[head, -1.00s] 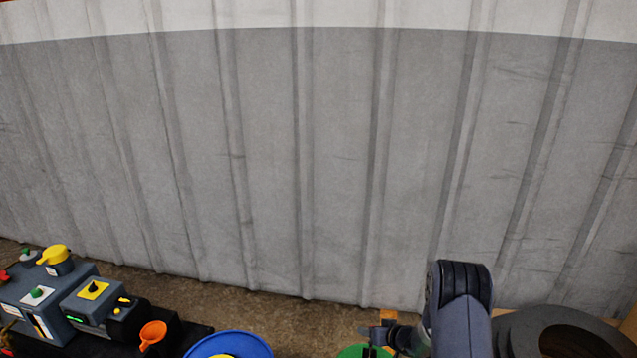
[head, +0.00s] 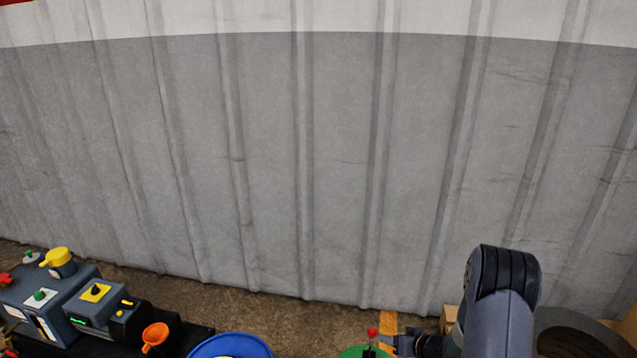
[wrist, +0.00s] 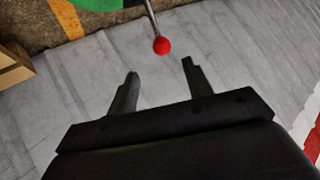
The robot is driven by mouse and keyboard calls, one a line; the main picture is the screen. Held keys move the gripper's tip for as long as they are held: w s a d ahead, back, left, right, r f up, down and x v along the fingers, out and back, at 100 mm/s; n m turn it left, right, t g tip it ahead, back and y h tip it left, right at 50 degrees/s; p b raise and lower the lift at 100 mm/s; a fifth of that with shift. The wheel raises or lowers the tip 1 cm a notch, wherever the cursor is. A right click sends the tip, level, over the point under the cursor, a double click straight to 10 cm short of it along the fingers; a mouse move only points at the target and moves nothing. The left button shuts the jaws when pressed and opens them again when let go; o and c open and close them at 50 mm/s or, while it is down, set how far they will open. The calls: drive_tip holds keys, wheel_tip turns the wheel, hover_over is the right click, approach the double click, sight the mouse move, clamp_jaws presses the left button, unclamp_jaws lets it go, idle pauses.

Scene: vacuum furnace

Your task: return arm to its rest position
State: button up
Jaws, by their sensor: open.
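My gripper (wrist: 160,85) is open in the wrist view, with its two dark fingers spread apart and nothing between them. A red ball on a thin metal rod (wrist: 162,46) lies just beyond the fingertips, apart from them. In the head view my gripper (head: 392,342) is at the bottom, small and partly cut off, just right of the red ball (head: 373,332). My arm rises beside it at the lower right.
A green round part (head: 362,352) and a blue round part (head: 230,346) stand at the bottom edge. Control boxes (head: 75,300) with knobs and an orange funnel-like part (head: 155,336) are at lower left. A dark ring (head: 575,325) lies behind my arm. A corrugated grey wall (head: 330,180) fills the back.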

sight(370, 336)
drive_tip(key=b+x, duration=0.1)
drive_tip(key=x, duration=1)
drive_tip(key=shift+s+a+f+b, duration=0.1)
drive_tip(key=shift+a+b, duration=0.1)
drive_tip(key=shift+b, duration=0.15)
drive_tip(key=shift+s+r, duration=0.3)
drive_tip(key=shift+s, duration=0.2)
drive_tip(key=shift+s+a+r+b, duration=0.1)
drive_tip(key=shift+s+r+b, duration=0.2)
drive_tip(key=shift+s+b, duration=0.5)
drive_tip(key=shift+w, duration=0.1)
